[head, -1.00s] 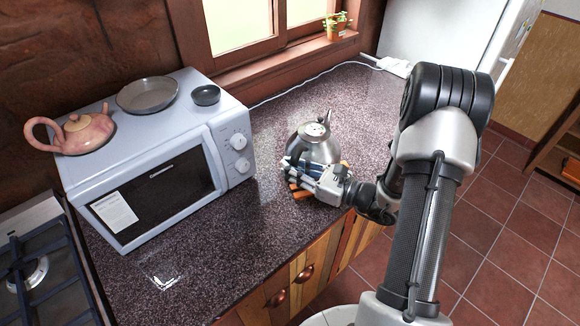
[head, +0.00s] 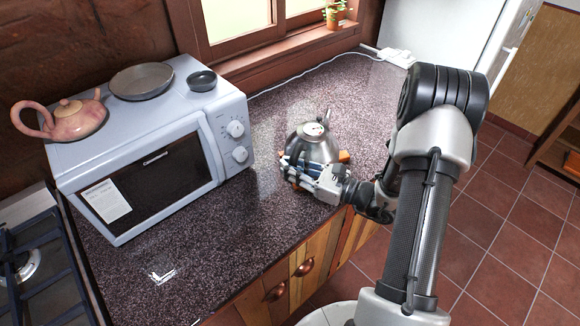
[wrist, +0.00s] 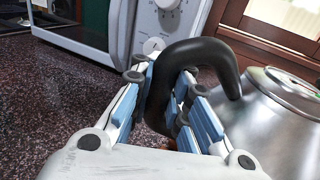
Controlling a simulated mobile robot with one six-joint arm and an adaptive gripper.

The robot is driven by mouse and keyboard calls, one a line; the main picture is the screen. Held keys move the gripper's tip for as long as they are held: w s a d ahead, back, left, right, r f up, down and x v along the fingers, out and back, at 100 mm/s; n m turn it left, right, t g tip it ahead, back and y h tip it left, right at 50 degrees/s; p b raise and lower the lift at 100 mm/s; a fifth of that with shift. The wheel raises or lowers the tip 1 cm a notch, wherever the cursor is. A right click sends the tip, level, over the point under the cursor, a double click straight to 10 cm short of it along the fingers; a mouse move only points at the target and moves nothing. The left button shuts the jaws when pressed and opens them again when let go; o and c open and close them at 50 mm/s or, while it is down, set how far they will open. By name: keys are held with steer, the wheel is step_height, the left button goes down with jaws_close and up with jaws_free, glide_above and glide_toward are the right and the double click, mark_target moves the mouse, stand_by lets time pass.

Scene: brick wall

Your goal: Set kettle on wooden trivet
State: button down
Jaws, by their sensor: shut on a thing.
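The silver kettle (head: 307,150) with a black handle is upright on the far side of my gripper (head: 308,170) in the head view. My gripper is shut on the kettle's black handle (wrist: 205,52), which passes between the blue-padded fingers (wrist: 165,100) in the wrist view. The metal body (wrist: 270,120) is at the right there. Orange-brown edges of the wooden trivet (head: 343,156) show beside and under the kettle; my gripper and the kettle hide most of it. I cannot tell whether the kettle's base touches the trivet.
A white microwave (head: 215,118) stands left of the kettle, bearing a pink teapot (head: 72,119), a grey dish (head: 142,82) and a small dark bowl (head: 201,80). A gas stove (head: 35,250) is at far left. The speckled counter (head: 220,235) is clear in front.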

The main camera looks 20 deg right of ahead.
steer(key=shift+f+b, duration=0.4)
steer(key=shift+f, duration=0.05)
steer(key=c, duration=1.5)
jaws_free()
steer(key=shift+o, duration=0.2)
steer(key=shift+f, duration=0.15)
steer(key=shift+s, duration=0.1)
steer(key=v, duration=1.2)
